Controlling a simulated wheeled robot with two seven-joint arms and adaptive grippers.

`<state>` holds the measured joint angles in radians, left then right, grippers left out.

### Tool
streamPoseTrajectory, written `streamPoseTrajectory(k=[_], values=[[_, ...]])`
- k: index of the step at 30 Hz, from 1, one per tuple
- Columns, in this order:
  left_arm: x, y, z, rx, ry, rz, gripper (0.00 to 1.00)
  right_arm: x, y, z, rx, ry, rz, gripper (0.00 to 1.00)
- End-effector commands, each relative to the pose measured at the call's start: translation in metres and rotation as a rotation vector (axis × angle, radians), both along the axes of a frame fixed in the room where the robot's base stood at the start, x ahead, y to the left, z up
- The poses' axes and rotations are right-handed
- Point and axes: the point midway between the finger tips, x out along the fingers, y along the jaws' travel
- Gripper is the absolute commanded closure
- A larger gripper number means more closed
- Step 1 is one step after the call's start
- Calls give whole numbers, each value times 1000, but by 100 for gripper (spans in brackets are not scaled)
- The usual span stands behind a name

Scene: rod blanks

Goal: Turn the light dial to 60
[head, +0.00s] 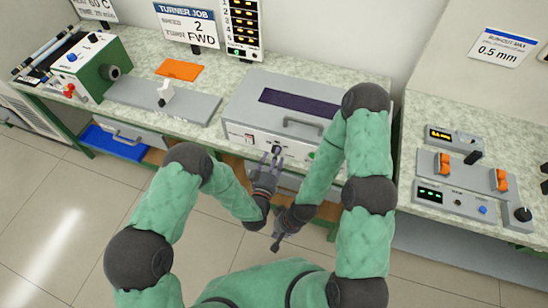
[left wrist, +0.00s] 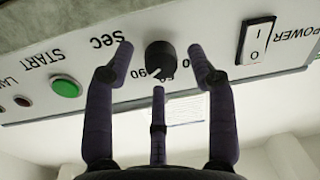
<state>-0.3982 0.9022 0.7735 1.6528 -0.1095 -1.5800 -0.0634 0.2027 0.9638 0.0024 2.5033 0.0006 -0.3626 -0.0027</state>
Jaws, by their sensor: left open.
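The light dial (left wrist: 160,56) is a dark round knob on the front panel of a grey box (head: 240,110). It appears upside down in the left wrist view, under the label "Sec". A 90 is legible beside it; the other numbers are partly hidden. A short white pointer mark shows at its lower edge, but its exact setting is unclear. My left gripper (left wrist: 163,65) is open, its fingers spread around the dial with visible gaps; it also shows in the head view (head: 272,157) at the box front. My right gripper (head: 278,240) hangs lower, in front of the bench.
A green START button (left wrist: 66,87) and a POWER switch (left wrist: 255,40) flank the dial. The box has a handle (head: 303,123). A grey plate (head: 195,104), an orange sheet (head: 180,69) and a green machine (head: 92,65) stand left. Grey control units (head: 455,203) stand right.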

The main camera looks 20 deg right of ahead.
Motion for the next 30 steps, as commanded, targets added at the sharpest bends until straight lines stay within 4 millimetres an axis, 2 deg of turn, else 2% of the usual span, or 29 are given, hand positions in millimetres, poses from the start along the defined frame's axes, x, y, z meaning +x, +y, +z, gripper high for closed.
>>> streamPoseTrajectory(k=[11, 15, 17, 30], values=[[4, -3, 0, 0, 0, 0, 44, 0, 0, -1, 0, 0, 0, 100], [4, -3, 0, 0, 0, 0, 83, 0, 0, -1, 0, 0, 0, 100], [4, -3, 0, 0, 0, 0, 99, 0, 0, -1, 0, 0, 0, 100], [3, -3, -2, -49, 40, 0, 100, 0, 0, -4, 0, 0, 0, 100]])
